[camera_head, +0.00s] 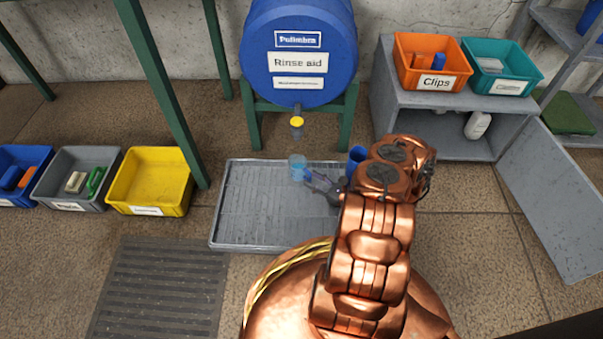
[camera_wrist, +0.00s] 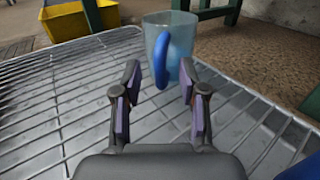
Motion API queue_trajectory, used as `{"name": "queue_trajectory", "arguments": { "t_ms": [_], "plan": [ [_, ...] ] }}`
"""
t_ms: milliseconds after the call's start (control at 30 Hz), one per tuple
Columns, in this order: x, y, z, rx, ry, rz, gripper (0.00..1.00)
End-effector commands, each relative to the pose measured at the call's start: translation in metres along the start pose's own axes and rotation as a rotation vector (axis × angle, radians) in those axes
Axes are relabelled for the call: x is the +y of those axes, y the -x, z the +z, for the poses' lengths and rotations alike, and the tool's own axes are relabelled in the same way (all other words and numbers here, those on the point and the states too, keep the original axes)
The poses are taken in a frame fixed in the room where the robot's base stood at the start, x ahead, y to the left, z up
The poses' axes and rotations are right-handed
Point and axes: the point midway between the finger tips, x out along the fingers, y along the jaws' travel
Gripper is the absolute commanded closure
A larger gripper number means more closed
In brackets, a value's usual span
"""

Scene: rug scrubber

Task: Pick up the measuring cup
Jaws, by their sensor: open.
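The measuring cup (camera_head: 297,163) is a clear bluish cup with a blue handle. It stands upright on the grey ribbed tray (camera_head: 243,214), below the yellow tap of the blue barrel. In the wrist view the cup (camera_wrist: 178,48) is just ahead, with its blue handle turned toward me. My gripper (camera_wrist: 158,78) is open, one finger to each side of the handle in the picture. I cannot tell whether the fingertips reach past the handle. In the head view my gripper (camera_head: 314,181) is partly hidden behind my copper arm.
The blue "Rinse aid" barrel (camera_head: 299,62) with its yellow tap (camera_head: 297,122) hangs over the tray on a green stand (camera_head: 252,117). A dark blue object (camera_head: 356,158) stands right of the gripper. A yellow bin (camera_head: 150,181) is left; a grey cabinet (camera_head: 393,93) is right.

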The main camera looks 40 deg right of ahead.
Motion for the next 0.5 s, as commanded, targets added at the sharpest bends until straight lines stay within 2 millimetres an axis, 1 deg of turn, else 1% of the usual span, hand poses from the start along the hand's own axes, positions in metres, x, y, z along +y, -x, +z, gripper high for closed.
{"name": "queue_trajectory", "arguments": {
  "t_ms": [33, 167, 433, 500],
  "plan": [
    [0.001, -0.007, -0.002, -0.002, 0.001, 0.003, 0.58],
    [0.000, -0.016, -0.002, -0.001, 0.001, 0.001, 0.58],
    [0.000, -0.018, 0.000, 0.000, 0.001, 0.000, 0.58],
    [0.000, -0.018, 0.000, 0.000, 0.001, 0.000, 0.65]
  ]
}}
